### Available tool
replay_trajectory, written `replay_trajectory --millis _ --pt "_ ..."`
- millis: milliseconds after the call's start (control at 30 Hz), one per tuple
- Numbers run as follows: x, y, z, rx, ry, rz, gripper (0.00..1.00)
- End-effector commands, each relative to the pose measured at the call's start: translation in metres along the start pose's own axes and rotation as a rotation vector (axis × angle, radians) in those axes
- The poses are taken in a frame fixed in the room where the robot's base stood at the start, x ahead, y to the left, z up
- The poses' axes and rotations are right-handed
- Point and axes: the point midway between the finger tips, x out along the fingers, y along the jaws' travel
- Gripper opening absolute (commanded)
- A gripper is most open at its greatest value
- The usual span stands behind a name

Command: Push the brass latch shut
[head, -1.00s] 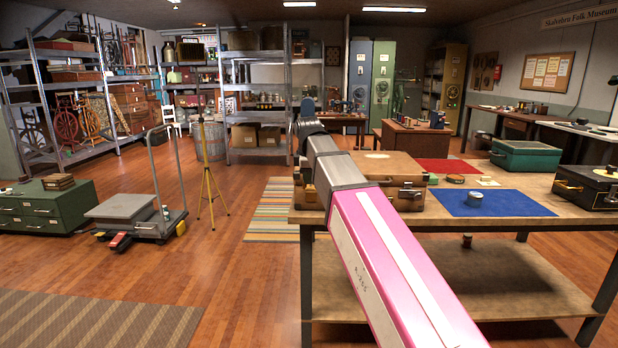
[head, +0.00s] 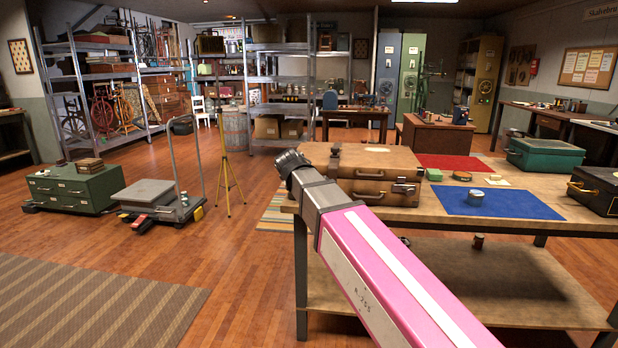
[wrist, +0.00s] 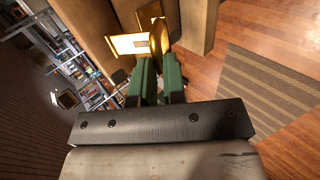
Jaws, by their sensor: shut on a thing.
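In the wrist view, the green fingers of my gripper (wrist: 158,78) point up the picture and are closed around a rounded brass piece (wrist: 158,38). A bright brass plate (wrist: 128,45) lies just left of it, by the edge of a tan panel (wrist: 90,28). A second tan panel (wrist: 198,22) stands to the right, with a gap between the two. I cannot tell how far the latch is closed. In the head view, a brown case (head: 362,165) lies on the table, partly behind my pink arm. My gripper is hidden there.
The table (head: 415,216) also holds a blue cloth (head: 520,205) with a small tin (head: 476,197), a green case (head: 545,157) and a black case (head: 595,187). A trolley (head: 150,195), a yellow tripod (head: 224,165) and a green cabinet (head: 75,188) stand left, with open floor between.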

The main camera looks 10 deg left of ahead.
Motion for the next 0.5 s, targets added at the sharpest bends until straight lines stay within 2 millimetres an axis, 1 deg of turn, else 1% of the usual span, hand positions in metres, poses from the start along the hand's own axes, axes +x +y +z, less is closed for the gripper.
replay_trajectory --millis 33,100,500 --pt "0.002 -0.007 0.000 -0.002 -0.001 0.042 0.00" --pt "0.006 -0.011 -0.001 -0.003 -0.001 0.106 0.00" --pt "0.027 -0.021 -0.002 -0.002 0.001 0.384 0.00"
